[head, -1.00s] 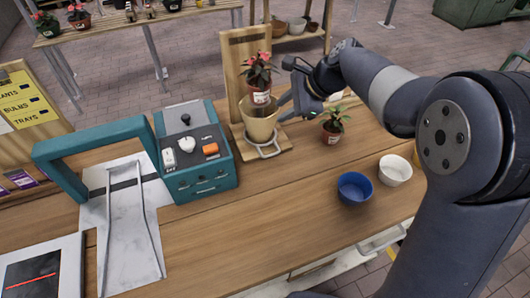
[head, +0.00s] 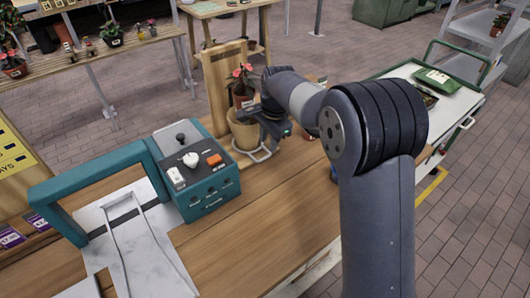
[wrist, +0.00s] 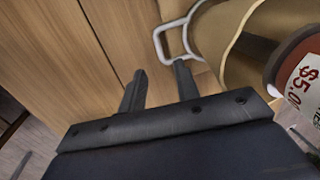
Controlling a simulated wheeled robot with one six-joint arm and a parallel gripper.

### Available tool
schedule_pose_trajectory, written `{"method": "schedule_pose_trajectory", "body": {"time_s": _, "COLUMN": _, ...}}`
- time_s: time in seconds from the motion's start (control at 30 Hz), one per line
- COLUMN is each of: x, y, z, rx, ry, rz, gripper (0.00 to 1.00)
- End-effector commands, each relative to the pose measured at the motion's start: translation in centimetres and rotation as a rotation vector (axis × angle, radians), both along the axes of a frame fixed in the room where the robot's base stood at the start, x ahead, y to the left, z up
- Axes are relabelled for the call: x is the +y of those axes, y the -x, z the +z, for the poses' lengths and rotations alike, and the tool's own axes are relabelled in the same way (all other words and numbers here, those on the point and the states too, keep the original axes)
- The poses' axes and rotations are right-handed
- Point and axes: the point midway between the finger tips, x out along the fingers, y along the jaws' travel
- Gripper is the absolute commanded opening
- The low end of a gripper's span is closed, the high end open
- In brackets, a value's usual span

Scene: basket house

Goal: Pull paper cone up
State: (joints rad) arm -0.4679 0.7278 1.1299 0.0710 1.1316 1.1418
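The tan paper cone (head: 243,134) stands in a wire ring holder on a wooden stand (head: 215,82) at the back of the bench. A red-leaved plant in a pot (head: 242,99) sits in its mouth. My gripper (head: 264,127) is low, just right of the cone. In the wrist view my gripper (wrist: 160,68) is open, with nothing between its fingers. There the cone (wrist: 228,35) and the priced pot (wrist: 300,75) are to the upper right, and a pale wire loop (wrist: 170,40) is just beyond the fingertips. The cone's lower part is out of that view.
A teal machine (head: 195,172) with knobs and a teal frame (head: 100,165) stands left of the cone. A blue bowl (head: 333,174) is mostly hidden by my arm. The bench front between them is clear. A cart (head: 408,72) stands at the right.

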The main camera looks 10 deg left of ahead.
Motion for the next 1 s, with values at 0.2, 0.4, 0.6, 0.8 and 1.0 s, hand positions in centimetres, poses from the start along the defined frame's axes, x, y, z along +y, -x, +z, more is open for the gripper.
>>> {"method": "schedule_pose_trajectory", "body": {"time_s": 0.2, "x": 0.5, "y": -0.3, "z": -4.0, "rx": 0.003, "ry": 0.001, "rz": 0.000, "gripper": 0.31}}
{"method": "schedule_pose_trajectory", "body": {"time_s": 0.4, "x": 0.8, "y": -0.6, "z": -5.9, "rx": 0.000, "ry": -0.001, "rz": 0.000, "gripper": 0.31}}
{"method": "schedule_pose_trajectory", "body": {"time_s": 0.6, "x": 0.9, "y": -0.7, "z": -6.3, "rx": -0.001, "ry": -0.002, "rz": 0.000, "gripper": 0.31}}
{"method": "schedule_pose_trajectory", "body": {"time_s": 0.8, "x": 0.9, "y": -0.6, "z": -6.3, "rx": -0.001, "ry": -0.002, "rz": 0.000, "gripper": 0.26}}
{"method": "schedule_pose_trajectory", "body": {"time_s": 1.0, "x": 0.8, "y": -0.7, "z": -6.3, "rx": -0.001, "ry": -0.002, "rz": 0.000, "gripper": 0.09}}
